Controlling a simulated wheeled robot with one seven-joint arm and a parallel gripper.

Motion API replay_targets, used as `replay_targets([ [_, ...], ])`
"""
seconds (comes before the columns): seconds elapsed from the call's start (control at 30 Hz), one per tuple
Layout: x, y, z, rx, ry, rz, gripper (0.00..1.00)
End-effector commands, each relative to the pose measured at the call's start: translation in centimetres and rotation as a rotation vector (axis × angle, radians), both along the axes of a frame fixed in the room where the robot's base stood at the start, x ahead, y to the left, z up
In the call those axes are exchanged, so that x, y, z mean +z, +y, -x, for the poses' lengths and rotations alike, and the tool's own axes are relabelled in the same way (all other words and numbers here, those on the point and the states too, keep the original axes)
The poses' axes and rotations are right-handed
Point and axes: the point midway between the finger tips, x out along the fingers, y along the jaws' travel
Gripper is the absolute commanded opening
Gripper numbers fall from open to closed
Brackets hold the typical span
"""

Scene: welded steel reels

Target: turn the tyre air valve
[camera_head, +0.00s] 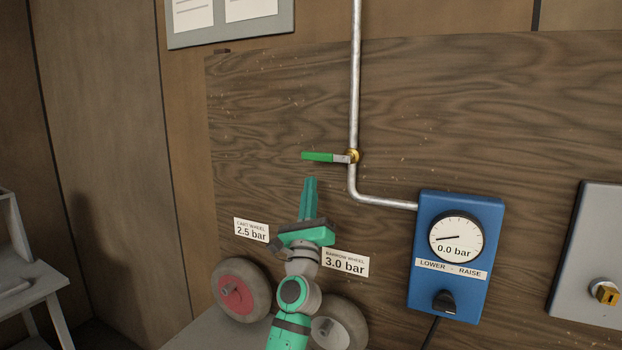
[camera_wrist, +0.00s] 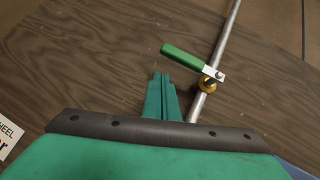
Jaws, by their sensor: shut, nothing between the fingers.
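The air valve is a brass body (camera_head: 352,156) on a vertical steel pipe, with a green-sleeved lever (camera_head: 317,156) pointing left, across the pipe. In the wrist view the green lever (camera_wrist: 184,59) and brass body (camera_wrist: 207,84) show ahead and to the right of my fingers. My gripper (camera_head: 311,180) is shut and empty, its green fingers pointing up at a spot just below the lever in the head view. In the wrist view the fingertips (camera_wrist: 161,75) appear apart from the lever. The exact depth gap cannot be told.
A blue gauge box (camera_head: 456,256) reads 0.0 bar, with a black knob marked LOWER and RAISE. Two wheels, one with a red hub (camera_head: 236,292), sit below. Labels read 2.5 bar (camera_head: 251,230) and 3.0 bar (camera_head: 345,263). A grey panel (camera_head: 590,250) is at right.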

Motion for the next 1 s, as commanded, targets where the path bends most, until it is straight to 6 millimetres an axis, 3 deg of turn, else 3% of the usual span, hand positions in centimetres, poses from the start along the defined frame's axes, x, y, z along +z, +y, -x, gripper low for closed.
replay_targets([
  [0.03,-1.2,0.3,0.3,0.001,0.003,0.002,0.0],
  [0.4,-6.0,2.2,5.1,0.0,0.003,0.001,0.0],
  [0.77,-9.0,2.3,6.7,-0.03,0.016,0.038,0.0],
  [0.87,-11.6,1.7,7.3,-0.087,0.043,0.12,0.0],
  [1.0,-17.0,0.3,8.9,-0.202,0.096,0.293,0.0],
])
